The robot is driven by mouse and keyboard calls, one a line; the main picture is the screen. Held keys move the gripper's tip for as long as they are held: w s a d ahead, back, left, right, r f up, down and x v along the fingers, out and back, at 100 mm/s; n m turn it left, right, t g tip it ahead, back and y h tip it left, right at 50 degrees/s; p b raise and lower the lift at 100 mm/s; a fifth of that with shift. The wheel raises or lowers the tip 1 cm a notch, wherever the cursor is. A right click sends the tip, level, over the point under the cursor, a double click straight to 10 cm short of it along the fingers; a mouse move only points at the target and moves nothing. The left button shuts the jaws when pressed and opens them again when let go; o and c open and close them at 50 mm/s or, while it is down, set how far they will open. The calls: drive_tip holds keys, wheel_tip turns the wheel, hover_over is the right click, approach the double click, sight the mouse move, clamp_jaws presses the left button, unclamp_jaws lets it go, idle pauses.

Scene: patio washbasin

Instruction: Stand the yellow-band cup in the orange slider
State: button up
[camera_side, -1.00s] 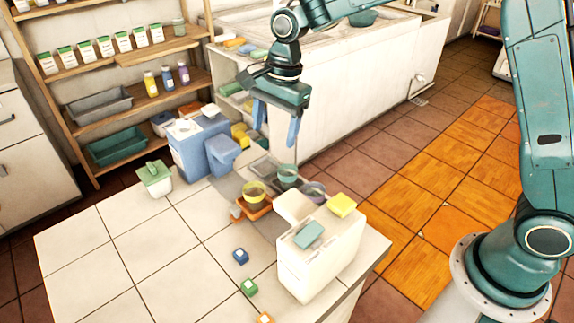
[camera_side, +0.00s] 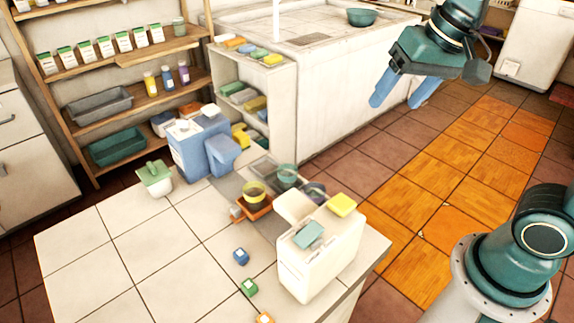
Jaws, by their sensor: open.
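The yellow-band cup (camera_side: 254,193) stands upright in the orange slider (camera_side: 253,213) on the tiled counter. A green-band cup (camera_side: 286,176) and a purple-grey cup (camera_side: 314,192) stand close to its right, each on a darker slider or tray.
A blue dispenser (camera_side: 199,145) stands behind left. Small blue, green and orange blocks lie in front.

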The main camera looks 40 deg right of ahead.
drive_tip(key=s+d+f+n+t, duration=0.1)
drive_tip(key=s+n, duration=0.3)
drive_tip(key=s, duration=0.5)
drive_tip(key=shift+d+f+n+h, duration=0.3)
drive_tip(key=shift+d+f, duration=0.1)
drive_tip(key=shift+d, duration=0.4)
